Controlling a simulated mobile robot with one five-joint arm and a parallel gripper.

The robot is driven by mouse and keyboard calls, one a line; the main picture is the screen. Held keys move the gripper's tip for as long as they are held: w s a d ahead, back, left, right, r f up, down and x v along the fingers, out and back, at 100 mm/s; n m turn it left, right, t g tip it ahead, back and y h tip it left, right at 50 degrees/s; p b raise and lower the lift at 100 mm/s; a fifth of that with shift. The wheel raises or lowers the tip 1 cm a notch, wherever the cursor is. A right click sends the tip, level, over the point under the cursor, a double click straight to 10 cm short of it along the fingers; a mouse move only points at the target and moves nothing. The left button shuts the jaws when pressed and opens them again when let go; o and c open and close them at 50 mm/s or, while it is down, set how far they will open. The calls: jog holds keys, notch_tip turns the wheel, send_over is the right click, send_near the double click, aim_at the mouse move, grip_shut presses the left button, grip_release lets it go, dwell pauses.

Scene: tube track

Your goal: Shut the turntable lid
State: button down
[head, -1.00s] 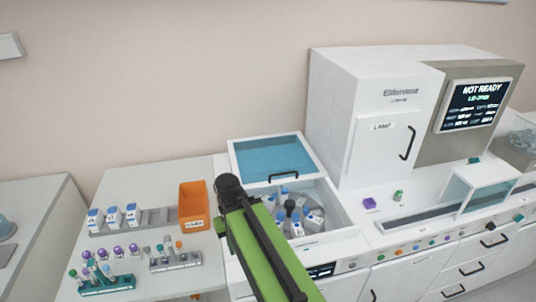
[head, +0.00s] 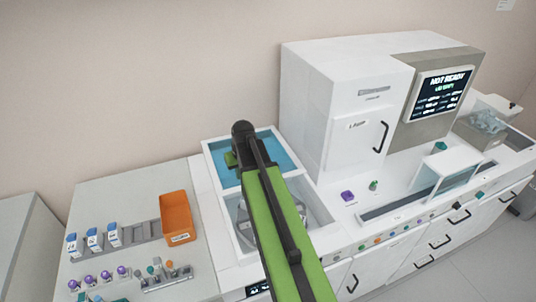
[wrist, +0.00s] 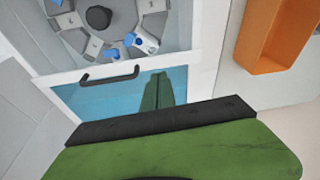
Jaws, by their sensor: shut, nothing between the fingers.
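The turntable lid (head: 279,151) is open, a blue see-through pane in a white frame, tilted up at the back of the turntable well. In the wrist view the lid (wrist: 88,100) shows with its black handle (wrist: 110,73) on the edge by the well. The turntable (wrist: 98,18) holds grey racks and blue-capped bottles around a dark hub. My gripper (wrist: 160,128) is shut and empty, over the lid's pane on the far side of the handle. In the head view my arm hides the handle and much of the well. I cannot tell whether my gripper touches the lid.
An orange bin (head: 176,215) and tube racks stand on the bench to the left. The white analyser cabinet (head: 345,105) rises close to the right of the lid. Its screen (head: 442,92) reads NOT READY. The wall is behind.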

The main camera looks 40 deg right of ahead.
jog(key=w+d+r+m+t+p, duration=0.1)
jog(key=d+r, duration=0.2)
jog(key=d, duration=0.4)
jog(key=d+r+p, duration=0.1)
jog(key=d+r, duration=0.2)
jog(key=d, duration=0.4)
jog(key=shift+h, duration=0.4)
jog(key=b+x, duration=0.3)
jog(key=x, duration=0.1)
jog(key=b+x, duration=0.3)
jog(key=b, duration=0.1)
jog(key=b+x, duration=0.3)
jog(key=x, duration=0.1)
jog(key=shift+w+a+f, duration=0.1)
jog(key=shift+a+f, duration=0.1)
jog(key=shift+f, duration=0.15)
jog(key=s, duration=0.2)
jog(key=s+a, duration=0.1)
jog(key=s, duration=0.1)
jog(key=shift+r, duration=0.2)
jog(key=shift+w, duration=0.1)
jog(key=shift+a, duration=0.1)
